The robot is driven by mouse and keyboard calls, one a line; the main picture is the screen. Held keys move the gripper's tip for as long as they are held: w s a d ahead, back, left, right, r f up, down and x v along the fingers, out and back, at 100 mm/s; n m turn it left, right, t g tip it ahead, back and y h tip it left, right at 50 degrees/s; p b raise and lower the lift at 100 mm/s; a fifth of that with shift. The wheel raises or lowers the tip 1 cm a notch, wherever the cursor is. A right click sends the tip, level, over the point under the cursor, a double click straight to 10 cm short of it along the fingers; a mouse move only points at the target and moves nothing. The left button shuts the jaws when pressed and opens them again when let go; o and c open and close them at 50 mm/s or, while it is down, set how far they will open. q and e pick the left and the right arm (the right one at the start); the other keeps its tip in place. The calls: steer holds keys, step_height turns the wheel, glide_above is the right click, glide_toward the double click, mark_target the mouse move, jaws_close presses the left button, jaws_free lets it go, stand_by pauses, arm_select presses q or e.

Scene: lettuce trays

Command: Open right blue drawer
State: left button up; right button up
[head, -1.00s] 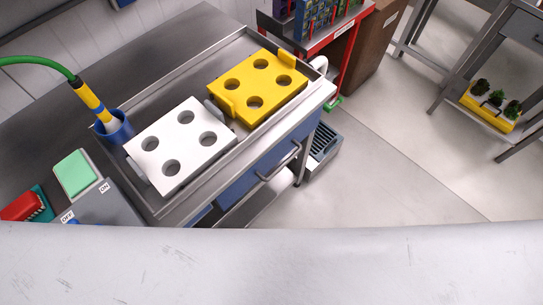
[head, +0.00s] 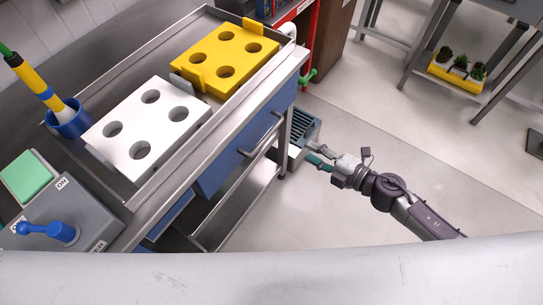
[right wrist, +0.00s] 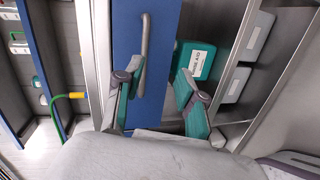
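The right blue drawer (head: 240,152) is in the front of the steel bench and looks shut. Its grey bar handle (head: 262,136) is on its face. My right gripper (head: 318,159) is open and empty, to the right of the handle and apart from it in the head view. In the right wrist view the blue drawer front (right wrist: 158,60) and its handle (right wrist: 144,45) lie beyond my open green-padded fingers (right wrist: 155,82), with the handle nearer the left finger. My left gripper is not in view.
A second blue drawer front (head: 168,216) is at the left, above an open lower shelf (head: 240,205). White (head: 120,165) and yellow (head: 205,85) trays sit on the bench. A grey-blue crate (head: 304,127) stands by the bench end. The floor right of the bench is mostly clear.

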mark_target(266, 137)
steer(key=w+a+n, duration=0.1)
steer(key=w+a, duration=0.1)
steer(key=a, duration=0.2)
steer(key=w+a+n, duration=0.1)
steer(key=w+a, duration=0.1)
steer(key=a, duration=0.2)
steer(key=w+a+g+y, duration=0.1)
steer(key=a, duration=0.4)
steer(key=shift+w+f+n, duration=0.25)
steer(key=shift+w+n, duration=0.15)
jaws_close()
steer(key=shift+d, duration=0.1)
